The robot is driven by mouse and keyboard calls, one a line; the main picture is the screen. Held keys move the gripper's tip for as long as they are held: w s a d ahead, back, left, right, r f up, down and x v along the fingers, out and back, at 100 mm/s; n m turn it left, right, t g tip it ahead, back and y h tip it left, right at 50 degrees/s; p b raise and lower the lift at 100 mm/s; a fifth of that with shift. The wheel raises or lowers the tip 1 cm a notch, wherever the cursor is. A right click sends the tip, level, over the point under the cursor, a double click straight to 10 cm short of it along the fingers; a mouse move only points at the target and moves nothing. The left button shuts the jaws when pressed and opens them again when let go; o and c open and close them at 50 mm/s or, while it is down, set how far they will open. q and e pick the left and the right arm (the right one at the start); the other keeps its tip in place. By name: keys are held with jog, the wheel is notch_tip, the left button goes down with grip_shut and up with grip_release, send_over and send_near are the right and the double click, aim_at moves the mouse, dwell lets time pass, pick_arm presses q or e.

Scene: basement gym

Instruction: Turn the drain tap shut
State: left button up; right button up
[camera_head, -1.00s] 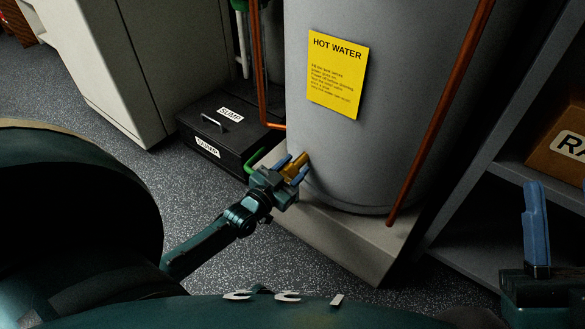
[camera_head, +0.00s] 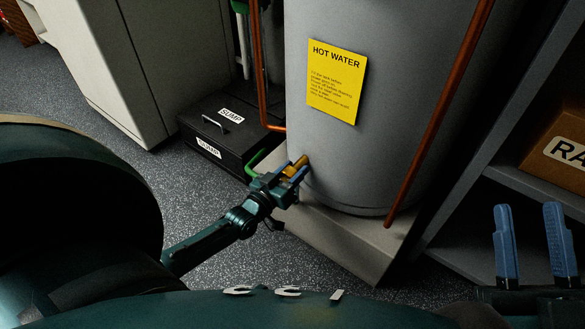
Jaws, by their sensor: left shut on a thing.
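The brass drain tap (camera_head: 297,164) sticks out low on the front of the grey hot water tank (camera_head: 400,100). My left gripper (camera_head: 293,172) is at the tap with its blue fingers shut on it. The gripper body hides part of the tap, so its handle position cannot be told. A green curved piece (camera_head: 255,159) shows just left of the gripper; whether it joins the tap is hidden. My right gripper (camera_head: 532,244) is at the lower right, its two blue fingers upright and apart, with nothing between them.
A black box marked SUMP (camera_head: 205,135) sits on the floor left of the tank. The tank stands on a pale plinth (camera_head: 340,245). Copper pipes (camera_head: 437,120) run beside it. Shelves with a cardboard box (camera_head: 562,150) stand at the right. A pale cabinet (camera_head: 100,70) is at the left.

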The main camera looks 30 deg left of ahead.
pick_arm(q)
jog(key=n, duration=0.9)
jog(key=shift+f+n, duration=0.1)
jog(key=shift+n, duration=0.9)
pick_arm(e)
jog(key=shift+s+f+h, duration=0.1)
jog(key=shift+f+h, duration=0.2)
jog(key=shift+f, duration=0.05)
pick_arm(q)
jog(key=shift+n, duration=0.3)
jog(key=o, duration=1)
jog(key=shift+c, duration=0.2)
pick_arm(e)
jog(key=shift+r+m, duration=0.15)
jog(key=shift+m, duration=0.15)
